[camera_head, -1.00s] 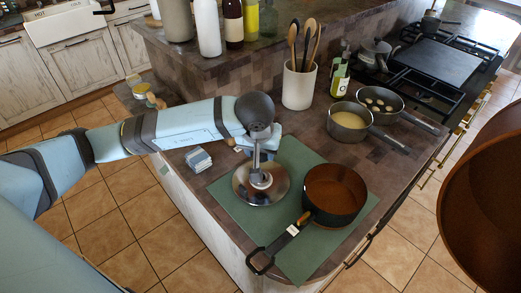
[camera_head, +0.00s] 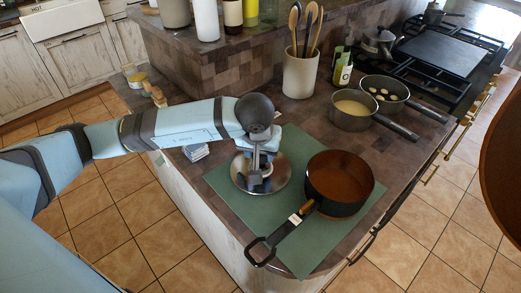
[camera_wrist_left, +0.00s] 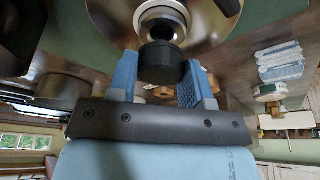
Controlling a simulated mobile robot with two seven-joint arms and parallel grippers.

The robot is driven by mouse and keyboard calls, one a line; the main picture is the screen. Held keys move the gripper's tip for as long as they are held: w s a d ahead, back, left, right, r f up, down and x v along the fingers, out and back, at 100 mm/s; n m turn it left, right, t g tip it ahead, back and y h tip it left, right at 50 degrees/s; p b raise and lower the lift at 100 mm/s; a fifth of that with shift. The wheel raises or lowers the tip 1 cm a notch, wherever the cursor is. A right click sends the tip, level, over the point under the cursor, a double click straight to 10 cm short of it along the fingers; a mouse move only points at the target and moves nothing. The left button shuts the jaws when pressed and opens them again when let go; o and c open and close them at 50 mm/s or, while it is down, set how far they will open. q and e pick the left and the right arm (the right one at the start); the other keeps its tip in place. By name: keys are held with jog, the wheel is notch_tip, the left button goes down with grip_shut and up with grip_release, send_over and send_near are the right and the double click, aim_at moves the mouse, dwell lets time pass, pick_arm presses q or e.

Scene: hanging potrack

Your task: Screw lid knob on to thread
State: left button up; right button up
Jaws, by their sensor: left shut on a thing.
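The round silver lid (camera_head: 281,175) lies on the green mat (camera_head: 308,252), left of the dark pan. My left gripper (camera_head: 257,178) points down over the lid's middle and hides part of it. In the left wrist view, its two blue fingers (camera_wrist_left: 160,68) are shut on the black lid knob (camera_wrist_left: 160,58), one on each side. The knob sits at the centre of the lid (camera_wrist_left: 208,25), against a pale ring. The thread is hidden, so I cannot tell how far the knob is screwed on. My right gripper is not in view.
The pan (camera_head: 341,178) with a brown inside stands right of the lid, its handle (camera_head: 274,242) toward the front edge. Two saucepans (camera_head: 350,112) (camera_head: 383,92) and a utensil crock (camera_head: 299,74) stand behind. A brown hanging pot (camera_head: 504,165) fills the right edge.

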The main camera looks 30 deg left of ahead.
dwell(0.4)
pick_arm(q)
jog(key=shift+b, duration=0.4)
jog(key=shift+b, duration=0.55)
dwell(0.8)
dwell(0.4)
jog(key=shift+f+b, duration=0.25)
jog(key=shift+b, duration=0.2)
jog(key=shift+f+b, duration=0.3)
jog(key=shift+f+b, duration=0.3)
